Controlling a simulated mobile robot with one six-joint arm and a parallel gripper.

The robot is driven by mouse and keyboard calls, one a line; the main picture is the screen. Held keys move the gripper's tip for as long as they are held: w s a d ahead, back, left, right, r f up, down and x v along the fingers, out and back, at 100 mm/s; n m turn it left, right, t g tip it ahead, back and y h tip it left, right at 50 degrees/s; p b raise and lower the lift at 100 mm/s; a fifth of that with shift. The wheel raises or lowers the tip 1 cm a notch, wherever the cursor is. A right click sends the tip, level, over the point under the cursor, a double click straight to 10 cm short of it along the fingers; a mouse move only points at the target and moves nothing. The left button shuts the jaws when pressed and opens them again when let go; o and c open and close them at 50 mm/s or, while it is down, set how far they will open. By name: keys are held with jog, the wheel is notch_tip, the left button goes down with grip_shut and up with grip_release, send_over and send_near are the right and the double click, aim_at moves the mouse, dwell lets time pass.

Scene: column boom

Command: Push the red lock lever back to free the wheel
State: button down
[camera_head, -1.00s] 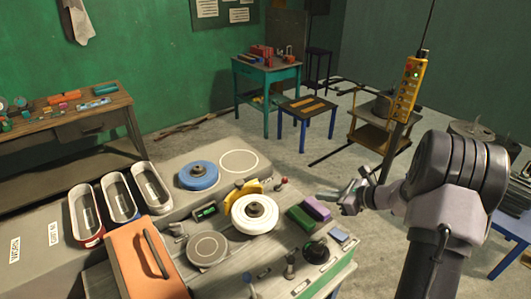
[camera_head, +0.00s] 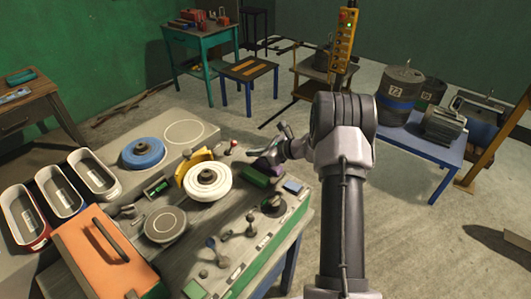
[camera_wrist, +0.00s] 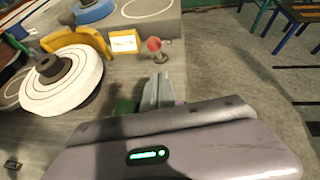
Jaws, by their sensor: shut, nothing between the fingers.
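The red lock lever, a short stem with a red ball knob (camera_head: 234,144), stands upright on the grey bench top just right of the yellow guard (camera_head: 195,163). In the wrist view the red knob (camera_wrist: 154,44) is at upper middle, beyond my fingertips. The white wheel (camera_head: 212,187), with a dark hub, lies flat in front of the guard and also shows at left in the wrist view (camera_wrist: 60,92). My gripper (camera_head: 283,135) is shut and empty, right of the lever and apart from it. Its fingers (camera_wrist: 158,88) point towards the lever in the wrist view.
A blue wheel (camera_head: 143,151) lies behind the white one. An orange box (camera_head: 88,260) and several trays stand at left.

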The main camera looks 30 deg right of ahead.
aim_at(231, 147)
jog(key=shift+w+a+r, duration=0.35)
jog(key=shift+w+a, duration=0.15)
jog(key=shift+w, duration=0.3)
jog(key=shift+w+a+r, duration=0.35)
jog(key=shift+w+a, duration=0.1)
jog(key=shift+w, duration=0.3)
jog(key=shift+r, duration=0.15)
